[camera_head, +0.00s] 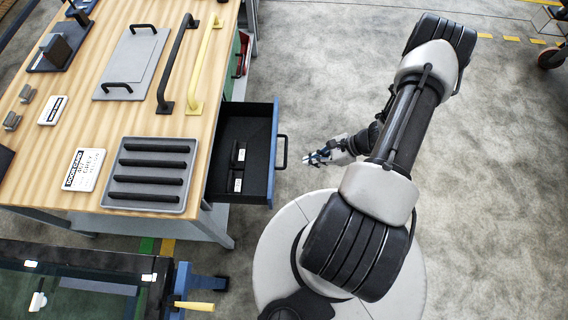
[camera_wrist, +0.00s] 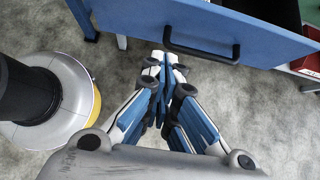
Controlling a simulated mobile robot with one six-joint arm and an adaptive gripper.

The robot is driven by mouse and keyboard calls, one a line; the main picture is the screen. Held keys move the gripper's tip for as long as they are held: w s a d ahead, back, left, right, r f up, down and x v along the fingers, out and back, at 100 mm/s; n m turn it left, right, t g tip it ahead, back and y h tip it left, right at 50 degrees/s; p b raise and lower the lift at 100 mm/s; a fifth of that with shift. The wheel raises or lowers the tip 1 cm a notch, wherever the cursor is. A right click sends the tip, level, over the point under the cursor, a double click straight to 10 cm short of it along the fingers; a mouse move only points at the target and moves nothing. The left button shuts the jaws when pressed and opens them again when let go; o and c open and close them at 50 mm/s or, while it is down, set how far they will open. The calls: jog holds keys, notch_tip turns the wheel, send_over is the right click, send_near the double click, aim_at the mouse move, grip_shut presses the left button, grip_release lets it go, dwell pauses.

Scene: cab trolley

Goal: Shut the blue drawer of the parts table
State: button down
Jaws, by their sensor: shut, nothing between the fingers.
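The blue drawer (camera_head: 262,189) stands pulled out from the right side of the wooden-topped parts table (camera_head: 228,18). Its dark handle (camera_head: 284,152) is on its right-hand front. Two small dark items with white labels (camera_head: 239,170) lie inside it. My gripper (camera_head: 308,159) is just right of the handle, pointing at the drawer front, with a small gap in the head view. In the wrist view the fingers (camera_wrist: 168,62) are together and empty, their tips near the left end of the handle (camera_wrist: 203,52) below the blue front (camera_wrist: 215,22). I cannot tell whether they touch.
A green drawer front (camera_head: 233,65) and a red one (camera_head: 244,55) sit further back on the same side. A grey slotted tray (camera_head: 120,198), a plate with handles, and black and yellow bars lie on the tabletop. A dark-topped trolley (camera_head: 65,262) stands at lower left. Open floor lies right.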

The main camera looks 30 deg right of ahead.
aim_at(285, 166)
jog(key=shift+w+a+f+b, duration=0.35)
jog(key=shift+w+a+f, duration=0.55)
jog(key=shift+a, duration=0.4)
jog(key=shift+w+a+f+b, duration=0.4)
jog(key=shift+w+a+f, duration=0.45)
jog(key=shift+a, duration=0.4)
jog(key=shift+w+a+f+b, duration=0.35)
jog(key=shift+w+a+f, duration=0.55)
jog(key=shift+a, duration=0.4)
